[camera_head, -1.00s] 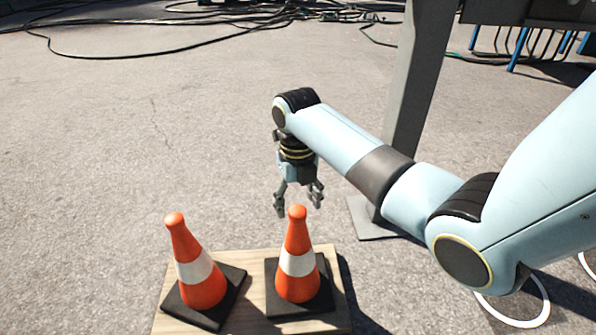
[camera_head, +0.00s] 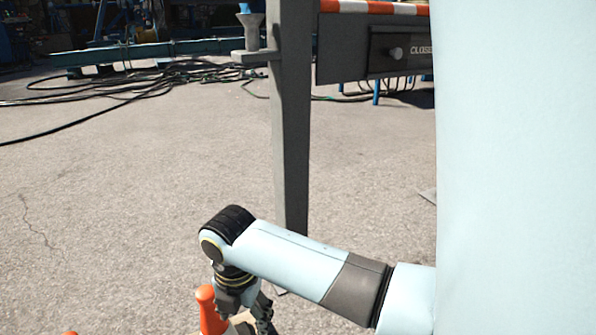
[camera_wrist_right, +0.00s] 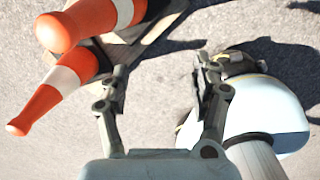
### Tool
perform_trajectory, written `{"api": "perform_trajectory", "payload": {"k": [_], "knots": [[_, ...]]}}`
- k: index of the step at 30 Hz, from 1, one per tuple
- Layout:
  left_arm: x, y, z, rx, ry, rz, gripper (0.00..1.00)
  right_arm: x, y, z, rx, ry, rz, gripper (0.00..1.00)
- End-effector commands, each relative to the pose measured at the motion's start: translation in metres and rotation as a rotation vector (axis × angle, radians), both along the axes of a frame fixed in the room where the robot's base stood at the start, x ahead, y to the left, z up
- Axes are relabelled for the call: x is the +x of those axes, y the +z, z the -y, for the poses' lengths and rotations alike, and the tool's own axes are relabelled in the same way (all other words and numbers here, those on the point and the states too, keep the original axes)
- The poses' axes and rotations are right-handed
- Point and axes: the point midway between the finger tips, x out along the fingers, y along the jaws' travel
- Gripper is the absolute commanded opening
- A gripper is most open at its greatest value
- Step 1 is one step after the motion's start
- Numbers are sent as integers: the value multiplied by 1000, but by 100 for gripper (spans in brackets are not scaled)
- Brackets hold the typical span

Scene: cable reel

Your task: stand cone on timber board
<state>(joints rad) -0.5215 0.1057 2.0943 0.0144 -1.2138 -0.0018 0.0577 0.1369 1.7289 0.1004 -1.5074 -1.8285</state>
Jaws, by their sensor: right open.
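Two orange cones with white bands show in the right wrist view, an upper one (camera_wrist_right: 122,12) and a lower one (camera_wrist_right: 62,80), both left of the fingers. In the head view the tip of one cone (camera_head: 208,310) shows at the bottom edge, and a sliver of the other cone's tip (camera_head: 70,333) is left of it. A small part of the pale timber board (camera_head: 243,318) shows behind the nearer cone. My right gripper (camera_head: 252,313) is just right of that cone. In the wrist view it (camera_wrist_right: 160,75) is open, with only ground between its fingers. My left gripper is out of view.
A grey post (camera_head: 290,120) stands behind my right arm. A dark panel (camera_head: 375,50) with an orange and white strip is at upper right. Black cables (camera_head: 150,85) lie across the back. The pavement at left is clear.

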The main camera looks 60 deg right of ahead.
Motion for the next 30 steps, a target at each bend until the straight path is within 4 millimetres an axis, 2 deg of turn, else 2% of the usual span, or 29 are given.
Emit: {"api": "perform_trajectory", "payload": {"k": [1, 5, 9, 12, 15, 20, 30], "knots": [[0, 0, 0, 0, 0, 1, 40, -24, -6, -2, 4, -168, 9, 64], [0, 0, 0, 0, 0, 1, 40, -76, -12, -7, 28, -648, 49, 64], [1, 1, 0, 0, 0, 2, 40, -126, -9, -12, 67, -1137, 90, 64], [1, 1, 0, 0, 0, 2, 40, -152, -4, -15, 96, -1419, 112, 64], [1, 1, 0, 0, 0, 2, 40, -169, 2, -17, 121, -1617, 127, 64], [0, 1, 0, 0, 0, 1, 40, -180, 6, -18, 140, -1759, 136, 64], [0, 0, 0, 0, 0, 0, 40, -181, 6, -18, 141, -1770, 137, 64]]}}
